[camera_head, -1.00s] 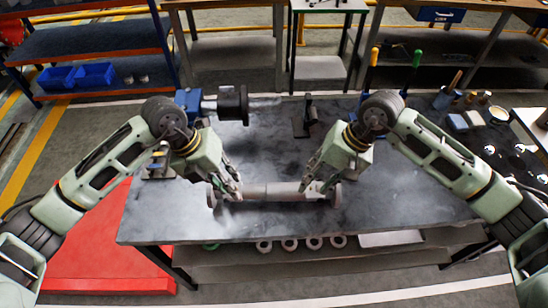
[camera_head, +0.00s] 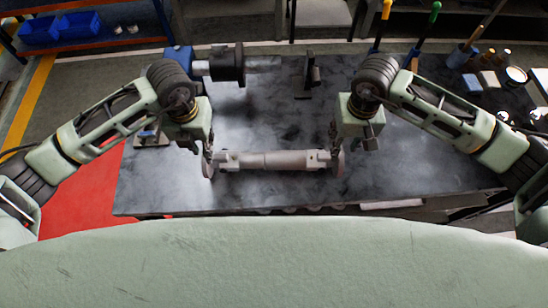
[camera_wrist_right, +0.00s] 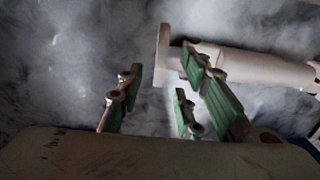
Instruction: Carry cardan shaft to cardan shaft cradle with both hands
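The grey cardan shaft (camera_head: 272,160) lies level across the dark table, with a round flange at each end. My left gripper (camera_head: 208,152) points down at the shaft's left flange. Whether its fingers touch the shaft is too small to tell. My right gripper (camera_head: 338,150) points down at the right flange. In the right wrist view its green-padded fingers (camera_wrist_right: 163,82) are spread apart, with the shaft's end flange (camera_wrist_right: 163,55) near and between their tips.
A blue and black machine part (camera_head: 222,64) lies at the table's back left. Tools with coloured handles, a pot (camera_head: 463,56) and small boxes (camera_head: 480,80) stand at the back right. The table (camera_head: 420,160) is bare right of the shaft.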

